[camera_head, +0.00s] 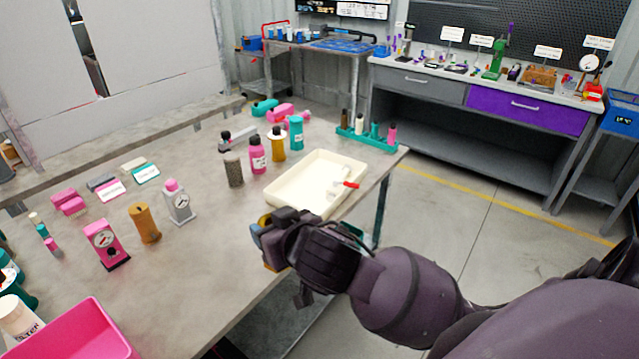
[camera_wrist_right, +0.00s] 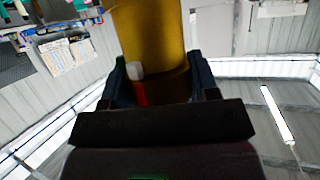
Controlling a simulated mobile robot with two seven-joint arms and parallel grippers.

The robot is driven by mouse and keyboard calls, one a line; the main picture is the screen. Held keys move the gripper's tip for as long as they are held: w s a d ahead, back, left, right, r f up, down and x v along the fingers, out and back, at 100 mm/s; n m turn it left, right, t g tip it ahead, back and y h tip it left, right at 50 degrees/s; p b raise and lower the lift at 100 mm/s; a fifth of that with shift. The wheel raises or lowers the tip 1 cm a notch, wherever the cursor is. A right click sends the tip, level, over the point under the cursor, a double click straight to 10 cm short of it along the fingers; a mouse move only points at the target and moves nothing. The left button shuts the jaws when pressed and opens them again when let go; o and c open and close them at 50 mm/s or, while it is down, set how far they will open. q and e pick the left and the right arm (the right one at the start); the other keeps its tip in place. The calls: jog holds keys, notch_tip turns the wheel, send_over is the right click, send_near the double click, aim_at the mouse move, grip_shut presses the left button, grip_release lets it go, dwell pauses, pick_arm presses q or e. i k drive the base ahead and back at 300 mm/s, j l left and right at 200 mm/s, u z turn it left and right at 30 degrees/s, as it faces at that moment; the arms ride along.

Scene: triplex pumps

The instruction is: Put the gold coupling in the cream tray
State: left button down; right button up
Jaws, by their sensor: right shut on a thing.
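My right gripper (camera_head: 265,240) is at the near edge of the table, just in front of the near corner of the cream tray (camera_head: 278,198). It is shut on the gold coupling (camera_wrist_right: 155,40), a gold cylinder that stands out between the two fingers in the right wrist view (camera_wrist_right: 162,88). In the head view the hand hides most of the coupling. The tray lies on the table near its right edge and holds a white piece with a red part (camera_head: 342,187). My left gripper is not in view.
A gold-brown cylinder (camera_head: 145,224), a grey gauge bottle (camera_head: 178,201) and a pink gauge block (camera_head: 105,245) stand left of the tray. Several bottles stand behind it, with a teal rack (camera_head: 367,139) farther back. A pink bin (camera_head: 80,335) is at the near left.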

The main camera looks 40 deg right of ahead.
aim_at(293, 196)
jog(key=l+u, duration=0.5)
jog(key=l, duration=1.7)
jog(key=l+u, duration=0.3)
jog(key=l, duration=1.2)
jog(key=i+l, duration=0.15)
jog(key=l, duration=0.2)
jog(key=i+l+u, duration=0.1)
jog(key=l, duration=0.3)
jog(key=i+j, duration=0.35)
